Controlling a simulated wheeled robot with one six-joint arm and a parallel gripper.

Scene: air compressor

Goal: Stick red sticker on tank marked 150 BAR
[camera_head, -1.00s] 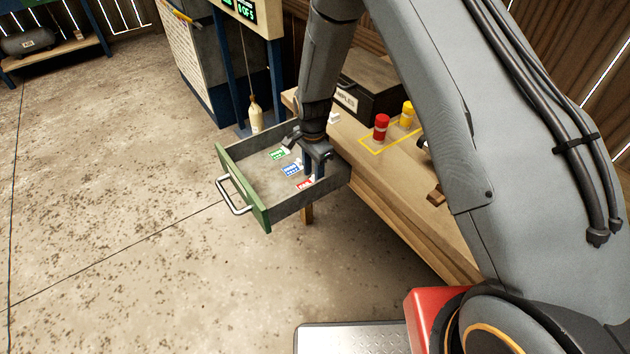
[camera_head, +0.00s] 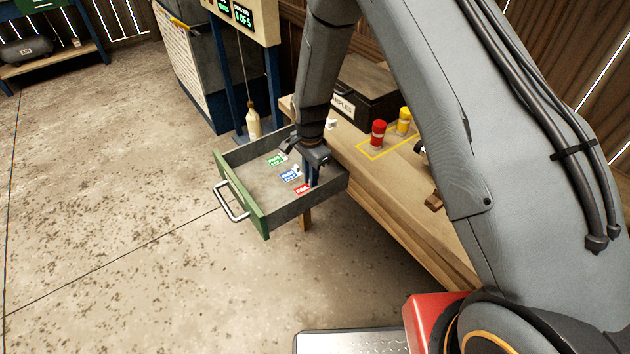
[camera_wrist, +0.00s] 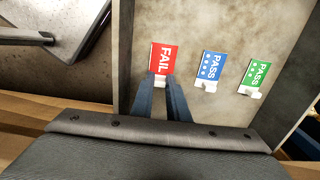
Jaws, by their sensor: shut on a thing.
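A red sticker marked FAIL (camera_wrist: 162,57) lies in the open drawer (camera_head: 244,176), nearest its front right side in the head view. The sticker (camera_head: 303,190) has a white tab at one end. My gripper (camera_wrist: 163,80) is down in the drawer with its fingers shut on the red sticker's white tab. In the head view my gripper (camera_head: 310,180) is at the right part of the drawer. A small tank (camera_head: 25,50) stands on a shelf at the far upper left; its label is too small to read.
A blue PASS sticker (camera_wrist: 212,66) and a green PASS sticker (camera_wrist: 258,75) lie beside the red one. The workbench (camera_head: 385,185) holds a red canister (camera_head: 378,134), a yellow canister (camera_head: 403,121) and a dark SAMPLES box (camera_head: 372,88). The floor at left is clear.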

